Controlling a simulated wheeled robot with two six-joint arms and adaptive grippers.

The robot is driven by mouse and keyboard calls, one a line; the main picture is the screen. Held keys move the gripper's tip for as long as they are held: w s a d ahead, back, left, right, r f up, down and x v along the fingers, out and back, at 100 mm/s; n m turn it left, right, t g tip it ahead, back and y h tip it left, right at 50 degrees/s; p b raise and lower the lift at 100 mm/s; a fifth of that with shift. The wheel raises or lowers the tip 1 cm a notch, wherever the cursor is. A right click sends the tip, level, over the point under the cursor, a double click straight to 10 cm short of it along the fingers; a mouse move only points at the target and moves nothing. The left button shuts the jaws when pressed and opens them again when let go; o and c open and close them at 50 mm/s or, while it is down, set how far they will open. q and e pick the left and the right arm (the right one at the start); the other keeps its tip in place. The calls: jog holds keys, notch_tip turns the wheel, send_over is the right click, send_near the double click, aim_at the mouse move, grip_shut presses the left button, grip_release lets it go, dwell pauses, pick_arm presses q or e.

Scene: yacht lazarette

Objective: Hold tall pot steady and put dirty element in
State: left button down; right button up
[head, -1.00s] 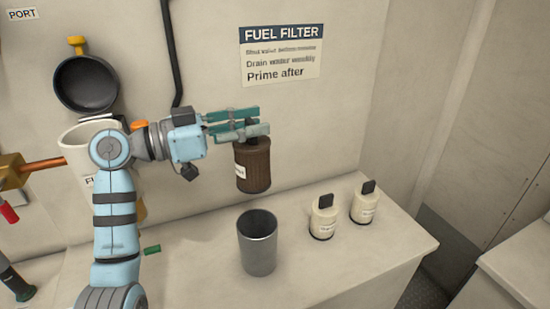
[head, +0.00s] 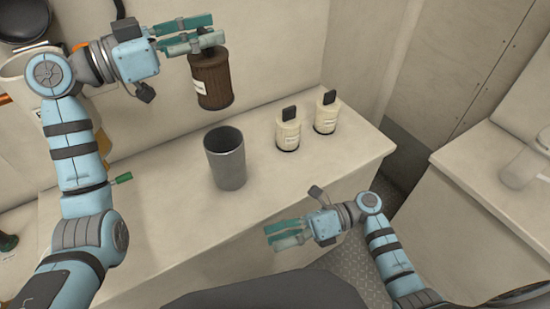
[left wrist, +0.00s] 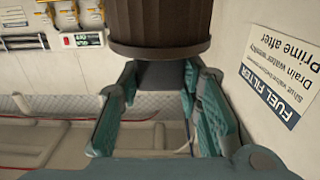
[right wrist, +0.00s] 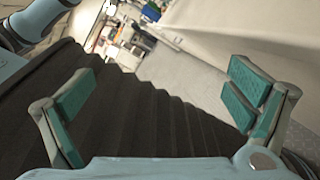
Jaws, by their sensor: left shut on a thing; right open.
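The dirty element (head: 211,82) is a dark brown pleated cylinder with a white label. My left gripper (head: 200,35) is shut on its top and holds it upright in the air, above and slightly left of the pot. In the left wrist view the element (left wrist: 160,22) fills the top middle, between the fingers. The tall pot (head: 226,165) is an open grey metal cylinder standing upright and empty-looking on the counter. My right gripper (head: 287,235) is open and empty in front of the counter's front edge, lower and right of the pot. It also shows open in the right wrist view (right wrist: 155,105).
Two cream elements with black tops (head: 288,130) (head: 326,112) stand on the counter (head: 180,215) right of the pot. A green-handled part (head: 121,179) is at the left. A white filter housing (head: 30,75) is behind my left arm. A clear jar (head: 522,168) stands on the right bench.

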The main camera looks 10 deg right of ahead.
notch_tip(320, 180, up, 4)
jog(key=w+n+t, duration=0.1)
jog(key=w, duration=0.2)
jog(key=n+t+h, duration=0.1)
jog(key=n+t, duration=0.3)
jog(key=t, duration=0.5)
send_near(209, 147)
jog(key=x, duration=0.5)
jog(key=shift+w, duration=0.1)
jog(key=shift+w+a, duration=0.15)
jog(key=shift+a, duration=0.25)
jog(key=c, duration=1.4)
